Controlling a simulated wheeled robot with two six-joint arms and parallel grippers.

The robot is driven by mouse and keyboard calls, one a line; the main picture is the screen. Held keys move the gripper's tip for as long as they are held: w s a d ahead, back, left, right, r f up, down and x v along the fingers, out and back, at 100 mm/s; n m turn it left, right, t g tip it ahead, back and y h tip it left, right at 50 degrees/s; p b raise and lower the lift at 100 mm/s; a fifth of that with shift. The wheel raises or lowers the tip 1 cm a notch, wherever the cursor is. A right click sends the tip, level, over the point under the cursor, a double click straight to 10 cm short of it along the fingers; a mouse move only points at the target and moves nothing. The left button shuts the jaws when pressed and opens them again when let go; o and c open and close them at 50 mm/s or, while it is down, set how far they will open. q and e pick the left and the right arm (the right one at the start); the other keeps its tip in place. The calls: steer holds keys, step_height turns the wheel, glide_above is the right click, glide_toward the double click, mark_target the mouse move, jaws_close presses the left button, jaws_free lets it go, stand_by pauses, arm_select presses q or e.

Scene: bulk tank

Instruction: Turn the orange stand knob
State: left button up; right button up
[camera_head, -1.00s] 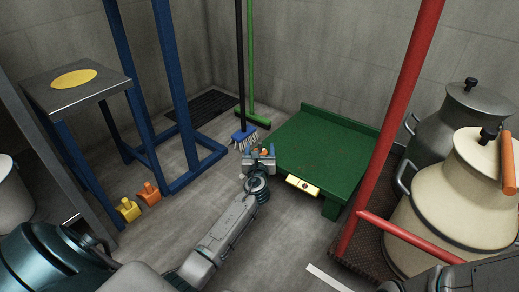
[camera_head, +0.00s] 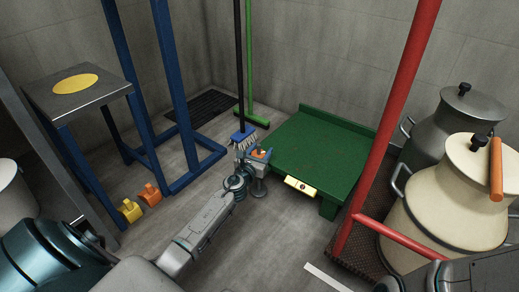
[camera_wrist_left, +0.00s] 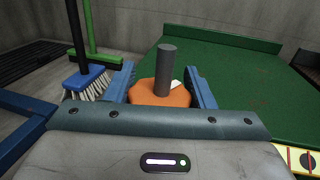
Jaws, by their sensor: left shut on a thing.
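An orange knob (camera_head: 261,153) with a white mark sits at the near left corner of the green platform. In the left wrist view the orange knob (camera_wrist_left: 146,93) has a dark grey post (camera_wrist_left: 166,70) standing up from it. My left gripper (camera_head: 253,155) has its blue fingers on both sides of the knob and is shut on it. In the wrist view the left gripper (camera_wrist_left: 160,92) partly hides the knob's sides and lower part. Another orange knob-like piece (camera_head: 149,194) and a yellow one (camera_head: 130,209) are low by the blue stand (camera_head: 184,90). My right gripper is out of view.
The green platform (camera_head: 320,150) with a yellow label lies just right of the gripper. A blue brush (camera_head: 243,135) and a green broom (camera_head: 252,110) stand behind. A red post (camera_head: 390,120) and metal cans (camera_head: 450,200) are at right.

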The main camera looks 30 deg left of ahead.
arm_select(q)
steer(key=m+h+b, duration=0.1)
steer(key=m+h, duration=0.1)
steer(key=h, duration=0.1)
steer(key=shift+f, duration=0.1)
steer(key=m+h+b, duration=0.2)
steer(key=h, duration=0.1)
steer(key=m+g+h+b, duration=0.1)
steer(key=h+b, duration=0.1)
steer(key=d+m+g+h+b, duration=0.1)
steer(key=m+h+b, duration=0.1)
steer(key=h, duration=0.1)
steer(key=shift+m+h+b, duration=0.3)
steer(key=shift+s+d+m+g+h+b, duration=0.1)
steer(key=shift+s+m+g+h+b, duration=0.05)
steer(key=shift+m+g+h+b, duration=0.9)
steer(key=shift+t, duration=0.25)
steer(key=o, duration=1)
